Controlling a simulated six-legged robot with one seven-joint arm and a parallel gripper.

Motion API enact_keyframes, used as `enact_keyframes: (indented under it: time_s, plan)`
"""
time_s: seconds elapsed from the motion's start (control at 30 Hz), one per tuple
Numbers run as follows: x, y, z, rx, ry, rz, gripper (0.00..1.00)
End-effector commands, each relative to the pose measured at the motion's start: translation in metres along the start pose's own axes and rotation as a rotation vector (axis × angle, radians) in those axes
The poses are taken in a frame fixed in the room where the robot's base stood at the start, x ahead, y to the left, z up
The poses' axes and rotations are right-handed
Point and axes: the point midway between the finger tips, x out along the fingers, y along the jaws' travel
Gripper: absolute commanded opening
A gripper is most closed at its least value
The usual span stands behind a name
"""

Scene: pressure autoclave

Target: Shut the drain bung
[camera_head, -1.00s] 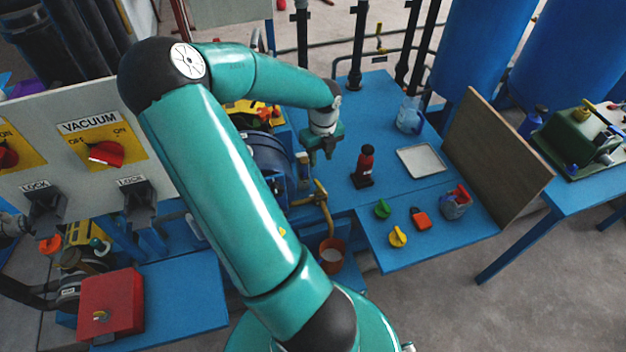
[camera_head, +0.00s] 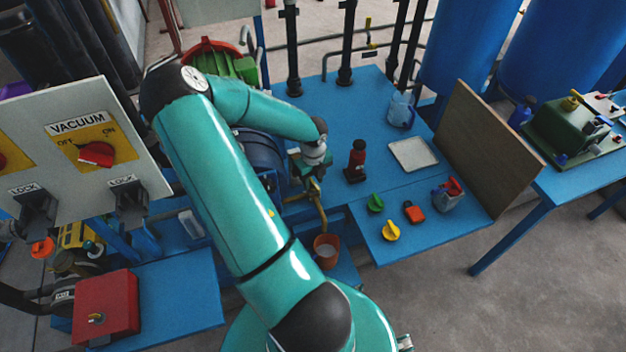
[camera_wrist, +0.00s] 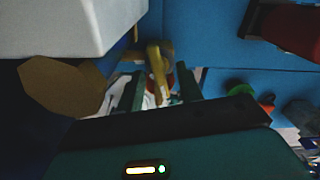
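The brass drain pipe (camera_head: 320,210) comes out beside the blue round vessel (camera_head: 262,155) and bends down over an orange bucket (camera_head: 326,246). A yellow-brass lever shows in the wrist view (camera_wrist: 157,68), which I take to be the drain bung's handle. My gripper (camera_head: 308,180) is low at the top of this pipe. In the wrist view my gripper's two green fingers (camera_wrist: 163,88) are apart, with the lever between them. I see gaps beside the lever, and cannot tell if a finger touches it. The bung's seat is hidden.
A pale block (camera_wrist: 70,25) and a brown hexagonal part (camera_wrist: 62,86) are close on the left in the wrist view. A red-and-black bottle (camera_head: 356,162), white tray (camera_head: 413,154) and small coloured parts stand on the blue bench (camera_head: 335,120) to the right.

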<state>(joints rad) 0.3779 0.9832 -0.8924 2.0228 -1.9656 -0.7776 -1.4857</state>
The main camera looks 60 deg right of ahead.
Motion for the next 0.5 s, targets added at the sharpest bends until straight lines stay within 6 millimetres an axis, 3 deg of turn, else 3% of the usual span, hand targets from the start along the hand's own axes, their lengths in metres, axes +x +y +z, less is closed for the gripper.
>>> enact_keyframes:
  time_s: [0.33,0.5]
  plan:
    - [0.0047,0.0003,0.0002,0.0,-0.001,0.0,0.34]
    - [0.0046,0.0004,0.0001,0.0,0.0,0.001,0.01]
